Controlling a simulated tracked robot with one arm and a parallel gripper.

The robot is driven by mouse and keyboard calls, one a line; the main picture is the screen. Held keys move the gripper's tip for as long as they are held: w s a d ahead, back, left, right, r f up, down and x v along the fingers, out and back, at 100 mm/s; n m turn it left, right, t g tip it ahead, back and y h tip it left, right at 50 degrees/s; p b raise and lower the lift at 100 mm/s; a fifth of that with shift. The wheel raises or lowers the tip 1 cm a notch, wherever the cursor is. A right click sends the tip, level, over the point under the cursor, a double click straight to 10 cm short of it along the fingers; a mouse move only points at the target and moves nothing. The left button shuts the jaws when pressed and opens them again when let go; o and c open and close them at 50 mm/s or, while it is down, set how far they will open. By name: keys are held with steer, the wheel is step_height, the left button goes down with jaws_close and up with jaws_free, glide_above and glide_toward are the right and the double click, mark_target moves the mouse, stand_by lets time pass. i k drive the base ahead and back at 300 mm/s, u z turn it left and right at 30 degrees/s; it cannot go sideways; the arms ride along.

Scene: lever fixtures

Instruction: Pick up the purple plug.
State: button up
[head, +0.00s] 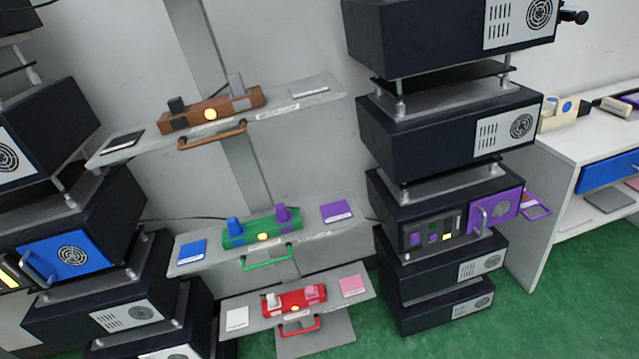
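The purple plug (283,215) stands upright on the right part of a green fixture (259,231), on the middle shelf of the wall column. A blue plug (235,227) stands on the same fixture to its left. A yellow button (263,237) and a green handle (267,260) are on the fixture's front. A purple pad (336,211) lies on the shelf's right end and a blue pad (192,250) on its left end. My gripper is not in view.
A brown fixture (210,108) sits on the shelf above, and a red fixture (295,301) on the shelf below. Stacks of dark boxes stand left and right (450,125). A purple door (495,213) is on the right stack. A white desk (555,190) stands far right. Green floor shows at lower right.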

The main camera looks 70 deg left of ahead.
mark_target(281, 210)
steer(key=u, duration=0.4)
steer(key=i, duration=1.1)
steer(key=u, duration=0.75)
steer(key=k, duration=0.75)
steer(key=u, duration=0.2)
steer(key=i, duration=0.8)
steer(key=z, duration=0.1)
